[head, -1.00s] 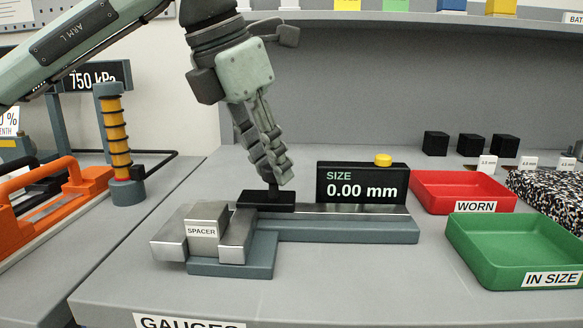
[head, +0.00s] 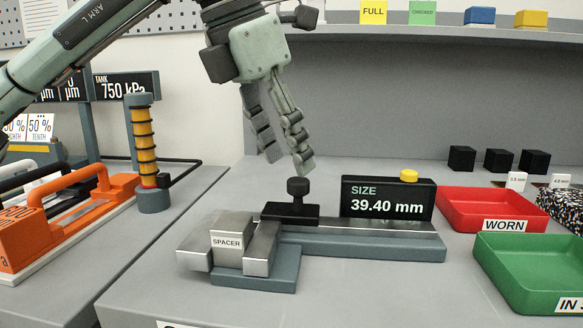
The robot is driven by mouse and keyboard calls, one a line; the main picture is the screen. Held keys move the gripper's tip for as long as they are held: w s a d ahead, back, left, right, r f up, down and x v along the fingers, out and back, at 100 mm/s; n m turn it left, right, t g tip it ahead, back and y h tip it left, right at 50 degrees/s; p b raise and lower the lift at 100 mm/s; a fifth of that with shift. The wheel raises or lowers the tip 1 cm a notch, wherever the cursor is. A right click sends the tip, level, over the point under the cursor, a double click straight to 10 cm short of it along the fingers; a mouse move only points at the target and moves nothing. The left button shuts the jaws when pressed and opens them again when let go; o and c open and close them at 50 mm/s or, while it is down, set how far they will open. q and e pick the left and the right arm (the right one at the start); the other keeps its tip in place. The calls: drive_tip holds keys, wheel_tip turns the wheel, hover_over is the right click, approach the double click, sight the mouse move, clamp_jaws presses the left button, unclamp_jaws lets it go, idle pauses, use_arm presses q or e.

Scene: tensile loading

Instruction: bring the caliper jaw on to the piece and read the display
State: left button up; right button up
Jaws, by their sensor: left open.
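The grey metal spacer (head: 227,241) sits in the caliper, between the fixed end on the left and the sliding jaw (head: 261,250). The jaw appears to touch the spacer's right side. A black slider block with a round knob (head: 298,187) stands behind the jaw on the caliper rail (head: 380,240). The black display (head: 388,200) reads "SIZE 39.40 mm". My right gripper is out of view.
A yellow button (head: 409,176) tops the display. A red WORN tray (head: 490,212) and a green tray (head: 530,265) stand at the right. Several black blocks (head: 499,160) sit behind. Orange handles (head: 90,195) and a yellow-banded column (head: 145,155) are at the left.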

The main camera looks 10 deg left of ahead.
use_arm(q)
drive_tip(key=v, duration=0.8)
idle(0.8)
